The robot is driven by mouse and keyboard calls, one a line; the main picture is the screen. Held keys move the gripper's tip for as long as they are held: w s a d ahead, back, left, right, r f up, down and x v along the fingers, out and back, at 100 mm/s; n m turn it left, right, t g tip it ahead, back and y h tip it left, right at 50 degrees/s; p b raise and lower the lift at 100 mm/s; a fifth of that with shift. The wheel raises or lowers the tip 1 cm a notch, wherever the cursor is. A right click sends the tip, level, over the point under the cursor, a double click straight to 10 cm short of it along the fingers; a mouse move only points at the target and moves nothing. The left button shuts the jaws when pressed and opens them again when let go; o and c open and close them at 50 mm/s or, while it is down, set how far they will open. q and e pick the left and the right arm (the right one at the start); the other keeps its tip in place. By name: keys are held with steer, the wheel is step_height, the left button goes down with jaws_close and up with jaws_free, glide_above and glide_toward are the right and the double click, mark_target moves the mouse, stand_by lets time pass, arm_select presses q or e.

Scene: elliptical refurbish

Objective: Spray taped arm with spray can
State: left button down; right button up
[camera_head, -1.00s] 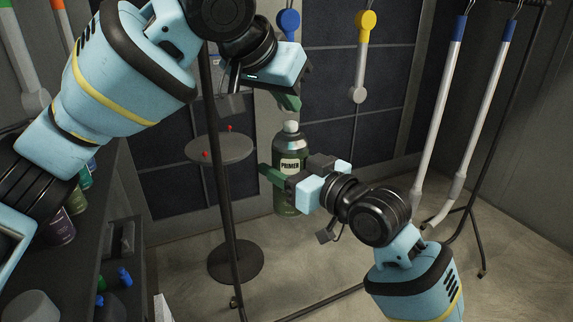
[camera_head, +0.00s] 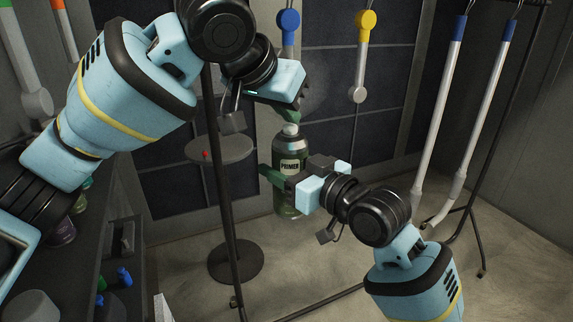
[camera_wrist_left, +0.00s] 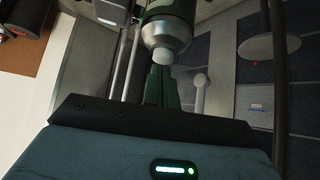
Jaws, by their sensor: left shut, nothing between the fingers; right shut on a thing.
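A dark green spray can (camera_head: 289,146) labelled "PRIMER" with a pale nozzle is upright in the head view. My right gripper (camera_head: 280,178) is shut around its body and holds it off the floor. My left gripper (camera_head: 290,116) is shut and empty, its green fingertips at the top of the nozzle. The left wrist view shows the can (camera_wrist_left: 170,22) and nozzle (camera_wrist_left: 163,57) against the fingertips. A blue-ended arm (camera_head: 289,22) hangs behind, partly hidden by my left gripper. A yellow-ended arm (camera_head: 365,24) hangs beside it. I cannot tell which is the taped arm.
Two long white arms with blue ends (camera_head: 437,120) hang from a rack at right. A round stand (camera_head: 220,150) with a red dot is left of the can. A dark shelf (camera_head: 95,240) with bottles is at left. Floor is open at lower right.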

arm_select(q)
steer(key=shift+f, duration=0.2)
arm_select(e)
steer(key=shift+r, duration=0.3)
arm_select(q)
steer(key=shift+r, duration=2.65)
arm_select(e)
steer(key=shift+f, duration=0.1)
arm_select(q)
steer(key=v, duration=1.2)
steer(key=shift+d, duration=0.1)
